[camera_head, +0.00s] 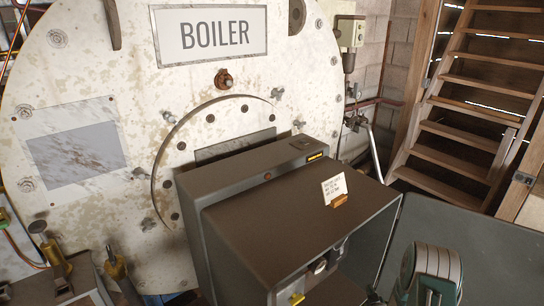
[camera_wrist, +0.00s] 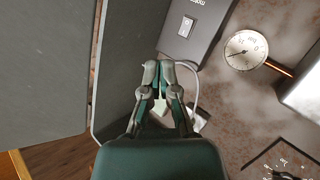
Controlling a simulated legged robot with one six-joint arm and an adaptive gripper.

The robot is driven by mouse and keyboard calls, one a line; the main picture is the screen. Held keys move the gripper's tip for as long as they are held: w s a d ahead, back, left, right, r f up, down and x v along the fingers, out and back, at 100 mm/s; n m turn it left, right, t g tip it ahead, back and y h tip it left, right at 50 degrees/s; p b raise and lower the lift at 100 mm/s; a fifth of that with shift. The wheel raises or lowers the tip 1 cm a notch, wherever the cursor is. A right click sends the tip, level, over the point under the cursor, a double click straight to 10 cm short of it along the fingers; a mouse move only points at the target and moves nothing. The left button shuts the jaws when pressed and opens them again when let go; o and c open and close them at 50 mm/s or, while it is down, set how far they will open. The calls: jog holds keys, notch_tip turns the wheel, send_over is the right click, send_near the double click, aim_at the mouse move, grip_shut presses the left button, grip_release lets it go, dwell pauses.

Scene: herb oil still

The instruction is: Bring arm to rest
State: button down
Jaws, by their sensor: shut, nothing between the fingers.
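My gripper (camera_wrist: 158,68) shows in the middle of the wrist view, with its two fingertips together and nothing held between them. It hangs in front of a grey surface, close to the lower edge of a dark box with a white rocker switch (camera_wrist: 187,25). I cannot tell whether it touches anything. In the head view a teal and pale striped part of my arm (camera_head: 432,272) shows at the bottom right; the fingers cannot be made out there.
The boiler (camera_head: 195,80) fills the left of the head view. A dark cabinet (camera_head: 270,215) with a small card (camera_head: 334,188) stands before it. Wooden stairs (camera_head: 465,135) rise at right. The wrist view shows a round gauge (camera_wrist: 247,50), a pale cable (camera_wrist: 193,85) and dark panels (camera_wrist: 45,70).

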notch_tip(320, 180, up, 16)
jog(key=w+a+g, duration=0.2)
jog(key=w+a, duration=0.1)
jog(key=s+a+r+m+g, duration=0.1)
jog(key=s+a+r+g, duration=0.15)
jog(key=r, duration=0.45)
jog(key=s+a+r+m+g, duration=0.15)
jog(key=s+r, duration=0.25)
jog(key=r, duration=0.4)
jog(key=s+a+r+g, duration=0.1)
jog(key=s+a+r, duration=0.2)
jog(key=s, duration=0.7)
jog(key=s+a+r+m+g, duration=0.1)
jog(key=s+a+r, duration=0.2)
jog(key=s, duration=0.7)
jog(key=s+a+r+g+y, duration=0.1)
jog(key=s+a+r, duration=0.3)
jog(key=s, duration=0.6)
jog(key=shift+a+g, duration=0.3)
jog(key=shift+a, duration=0.25)
